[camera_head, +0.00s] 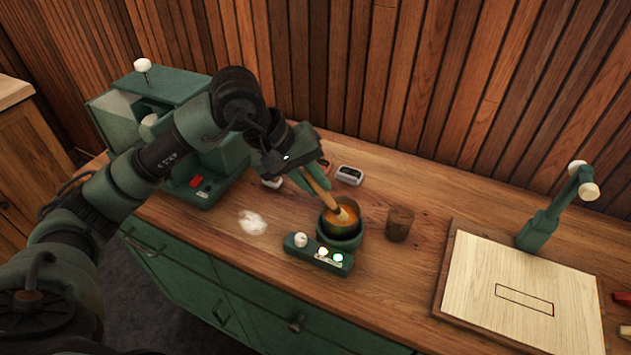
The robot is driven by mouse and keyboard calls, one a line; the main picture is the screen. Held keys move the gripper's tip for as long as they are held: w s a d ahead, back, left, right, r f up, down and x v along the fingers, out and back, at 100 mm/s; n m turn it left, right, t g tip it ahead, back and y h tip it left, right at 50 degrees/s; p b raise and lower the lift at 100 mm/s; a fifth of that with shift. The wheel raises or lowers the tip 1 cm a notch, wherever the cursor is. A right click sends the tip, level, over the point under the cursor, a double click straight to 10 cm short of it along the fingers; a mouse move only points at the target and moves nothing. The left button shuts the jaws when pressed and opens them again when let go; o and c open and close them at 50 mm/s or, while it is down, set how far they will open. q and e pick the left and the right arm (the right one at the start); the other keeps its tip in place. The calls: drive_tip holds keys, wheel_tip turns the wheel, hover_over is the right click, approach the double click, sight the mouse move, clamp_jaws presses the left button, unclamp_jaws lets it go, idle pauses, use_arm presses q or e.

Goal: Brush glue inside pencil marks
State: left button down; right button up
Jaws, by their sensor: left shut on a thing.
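My left gripper (308,178) is shut on the wooden handle of a glue brush (321,190). The brush slants down to the right, and its pale bristle end is at the mouth of a dark pot (343,228) of orange-amber glue (340,216). How deep the bristles sit is hard to tell. The pot stands on a green heater base with a control box (318,254) that has a white knob and lit buttons. A pale wooden panel (500,285) lies at the right, with a dark pencilled rectangle (525,299) on it. My right gripper is out of view.
A brown cup (399,224) stands right of the pot. A green clamp-like fixture (545,220) rises at the panel's back edge. A green machine (170,130) stands at the left. Small containers (349,175) sit behind the pot, and white powder (252,222) lies left of it.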

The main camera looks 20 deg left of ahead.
use_arm(q)
drive_tip(key=shift+r, duration=0.1)
drive_tip(key=shift+r, duration=0.25)
drive_tip(key=shift+r+p, duration=1.9)
drive_tip(key=shift+r, duration=1.65)
